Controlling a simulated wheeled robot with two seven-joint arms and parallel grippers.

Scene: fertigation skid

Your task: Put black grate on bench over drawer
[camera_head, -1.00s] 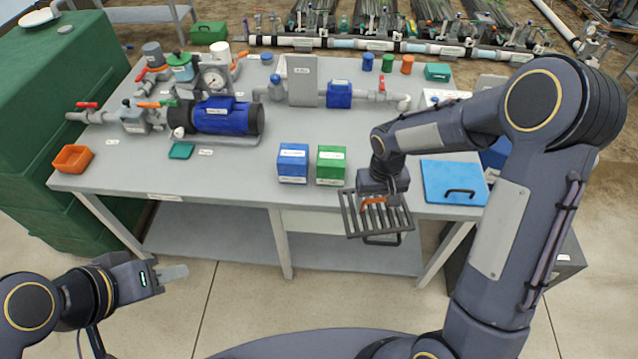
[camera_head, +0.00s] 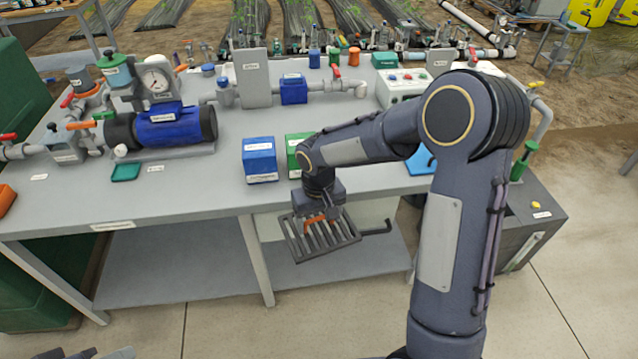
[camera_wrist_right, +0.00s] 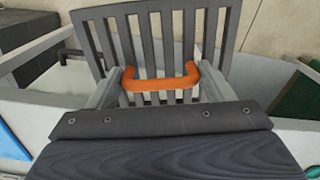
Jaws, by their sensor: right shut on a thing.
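The black grate (camera_head: 296,240), a slatted plate with an orange handle (camera_head: 314,218), hangs tilted just in front of the bench's front edge. My right gripper (camera_head: 322,210) is shut on that handle; the wrist view shows the handle (camera_wrist_right: 160,84) between its fingers and the grate (camera_wrist_right: 150,30) beyond. The grey bench (camera_head: 200,190) carries equipment. The pale drawer (camera_head: 372,211) is under its top, with a dark handle (camera_head: 376,229) to the right of the grate; the grate and arm partly hide it. My left gripper (camera_head: 100,354) is barely in view at the bottom left edge.
A blue box (camera_head: 260,160) and a partly hidden green box (camera_head: 294,150) stand on the bench behind the grate. A blue pump (camera_head: 170,127) is left of them. A blue panel (camera_head: 421,160) is partly hidden by my arm. The bench's front left is mostly clear.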

